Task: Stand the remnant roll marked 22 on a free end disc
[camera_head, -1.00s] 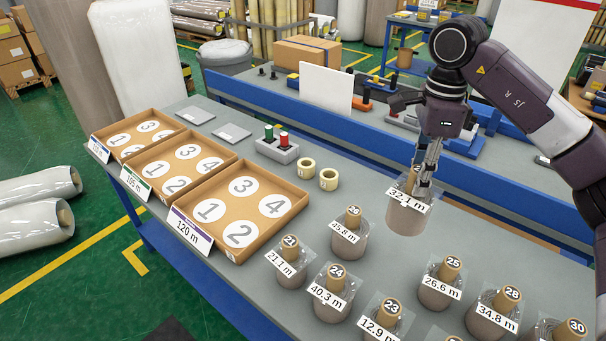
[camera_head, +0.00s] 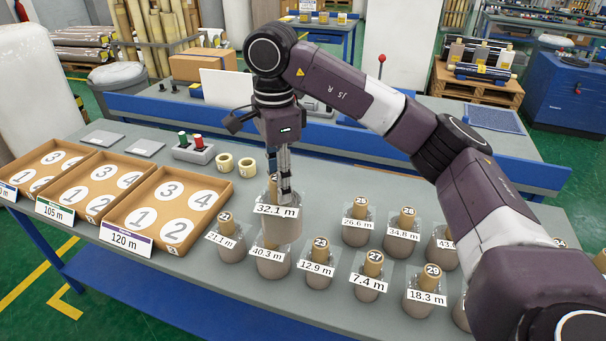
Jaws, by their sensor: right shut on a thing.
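My right gripper (camera_head: 285,188) is shut on a wrapped roll (camera_head: 289,231) labelled 32.1 m. Its core number is mostly covered by the fingers; only a 2 shows, so I cannot confirm 22. The roll hangs upright in front of the roll labelled 40.3 m (camera_head: 273,268), which it partly hides. White numbered end discs lie in three cardboard trays at the left. In the 120 m tray (camera_head: 218,204), discs 1 (camera_head: 141,217), 2 (camera_head: 176,231), 3 (camera_head: 167,190) and 4 (camera_head: 203,200) are bare. My left gripper is not in view.
Several standing rolls crowd the table's front and right, including 21.1 m (camera_head: 232,252), 12.9 m (camera_head: 319,280) and 7.4 m (camera_head: 368,295). Two tape rings (camera_head: 246,165) and a button box (camera_head: 194,154) stand behind the trays. The discs in the 105 m tray (camera_head: 125,170) look bare.

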